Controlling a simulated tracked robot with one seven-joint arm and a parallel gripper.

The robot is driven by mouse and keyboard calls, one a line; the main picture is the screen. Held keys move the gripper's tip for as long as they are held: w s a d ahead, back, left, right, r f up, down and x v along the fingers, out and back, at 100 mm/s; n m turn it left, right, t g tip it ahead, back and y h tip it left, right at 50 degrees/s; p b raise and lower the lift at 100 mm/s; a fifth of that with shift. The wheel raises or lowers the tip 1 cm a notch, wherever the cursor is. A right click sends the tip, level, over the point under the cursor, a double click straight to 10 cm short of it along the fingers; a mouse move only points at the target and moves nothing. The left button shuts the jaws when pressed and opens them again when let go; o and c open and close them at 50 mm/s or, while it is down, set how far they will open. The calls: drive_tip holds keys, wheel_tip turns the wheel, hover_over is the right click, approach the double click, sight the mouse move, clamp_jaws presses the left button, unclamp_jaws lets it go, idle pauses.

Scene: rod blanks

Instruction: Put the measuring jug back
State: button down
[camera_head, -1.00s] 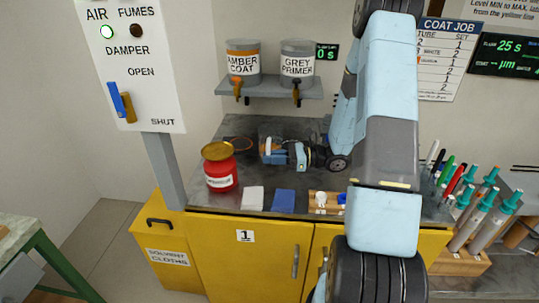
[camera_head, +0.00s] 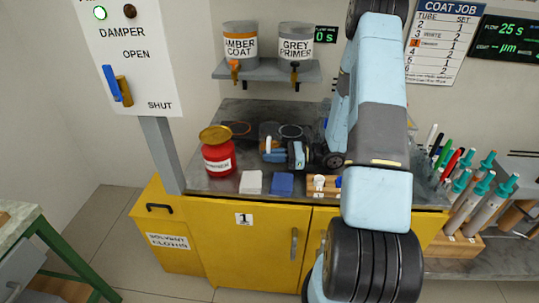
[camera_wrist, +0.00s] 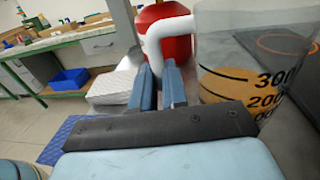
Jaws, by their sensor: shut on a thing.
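The measuring jug (camera_wrist: 225,45) is clear, with black marks, a white handle and something orange low inside. In the wrist view it stands to the right of my fingers, its handle (camera_wrist: 172,32) between the tips. My gripper (camera_wrist: 160,75) is shut on the handle. In the head view the jug (camera_head: 268,130) is on or just above the grey counter, and my gripper (camera_head: 283,150) reaches it from the right and partly hides it. I cannot tell whether its base touches. An orange ring (camera_head: 236,123) is marked on the counter left of the jug; a dark ring (camera_head: 291,125) lies to its right.
A red can (camera_head: 217,158) stands close at the front left of the jug. A white pad (camera_head: 251,182) and a blue pad (camera_head: 282,184) lie at the counter's front edge. A shelf (camera_head: 268,71) with two paint pots is above. The counter's back left is bare.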

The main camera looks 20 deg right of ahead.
drive_tip(key=shift+f, duration=0.45)
idle(0.4)
